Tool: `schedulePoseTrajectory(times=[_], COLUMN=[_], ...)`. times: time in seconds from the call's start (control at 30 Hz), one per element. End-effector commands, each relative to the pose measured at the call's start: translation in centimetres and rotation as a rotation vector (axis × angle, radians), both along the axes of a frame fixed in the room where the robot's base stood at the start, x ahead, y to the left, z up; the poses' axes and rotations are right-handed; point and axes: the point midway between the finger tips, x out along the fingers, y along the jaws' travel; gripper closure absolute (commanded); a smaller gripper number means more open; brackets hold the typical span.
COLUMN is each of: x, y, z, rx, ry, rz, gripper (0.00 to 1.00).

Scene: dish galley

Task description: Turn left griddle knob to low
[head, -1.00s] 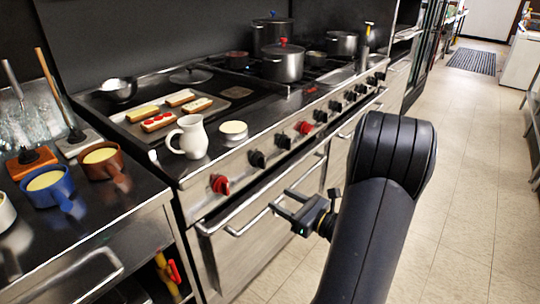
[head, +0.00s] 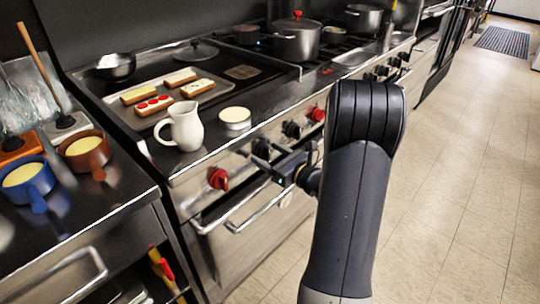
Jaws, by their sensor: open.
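A red knob (head: 218,178) sits at the left end of the range's front panel, below the griddle (head: 243,72); its exact setting is too small to read. Two black knobs, one near my gripper and one further right (head: 291,129), and another red knob (head: 317,114) follow along the panel. My gripper (head: 262,158) is open and empty, in front of the panel to the right of the leftmost red knob. Its fingers point left toward the panel and overlap the nearer black knob in the picture; I cannot tell whether they touch it.
A white jug (head: 182,127) and a cream-topped round dish (head: 235,119) stand near the griddle's front edge. A tray of topped slices (head: 128,108) lies behind them. An oven handle (head: 250,208) juts out below the panel.

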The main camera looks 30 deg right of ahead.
Motion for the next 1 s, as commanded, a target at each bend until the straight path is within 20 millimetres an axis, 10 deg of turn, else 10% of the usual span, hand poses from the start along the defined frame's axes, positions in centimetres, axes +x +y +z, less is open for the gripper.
schedulePoseTrajectory(times=[0.2,0.73,1.0], x=[0.01,-0.02,-0.03], y=[-0.01,-0.01,-0.01], z=[0.00,0.01,-0.19], rx=[0.000,0.000,-0.033], ry=[0.000,0.000,-0.013], rz=[0.000,0.000,0.000], gripper=[0.32,0.76,0.76])
